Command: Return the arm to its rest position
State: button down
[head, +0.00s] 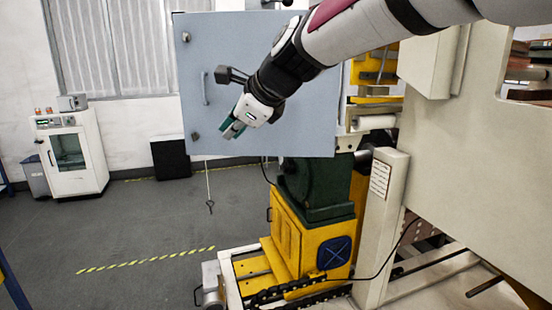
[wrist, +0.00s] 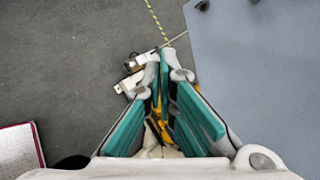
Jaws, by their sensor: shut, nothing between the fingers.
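My gripper (head: 231,130) hangs at the end of my arm in the head view, tilted down and to the left, in front of a blue-grey panel door. It also shows in the wrist view (wrist: 164,60), where its teal-padded fingers come together at the tips with nothing between them. My arm reaches in from the upper right of the head view. The blue-grey door (head: 300,120) has a handle on its left part and shows at the right of the wrist view.
A yellow and green machine (head: 300,235) stands below the door. A beige machine body (head: 470,150) fills the right. A white cabinet (head: 72,155) and a black box (head: 170,158) stand at the back left. The grey floor (head: 130,220) at left is mostly clear. A key hangs beneath the door.

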jog(key=s+d+f+n+h, duration=0.2)
jog(key=s+d+f+n, duration=0.2)
jog(key=s+d, duration=0.5)
jog(key=s+d+f+n+g+h, duration=0.1)
jog(key=s+d+f+n+h, duration=0.1)
jog(key=s+d+f+n, duration=0.3)
jog(key=s+d+f+n+h+b, duration=0.1)
jog(key=s+d+f+n+h, duration=0.2)
jog(key=s+d+n, duration=0.6)
jog(key=s+d+f, duration=0.1)
jog(key=s+d, duration=0.4)
jog(key=s, duration=0.1)
jog(key=shift+s+d+f+g, duration=0.2)
jog(key=shift+d+f+g, duration=0.2)
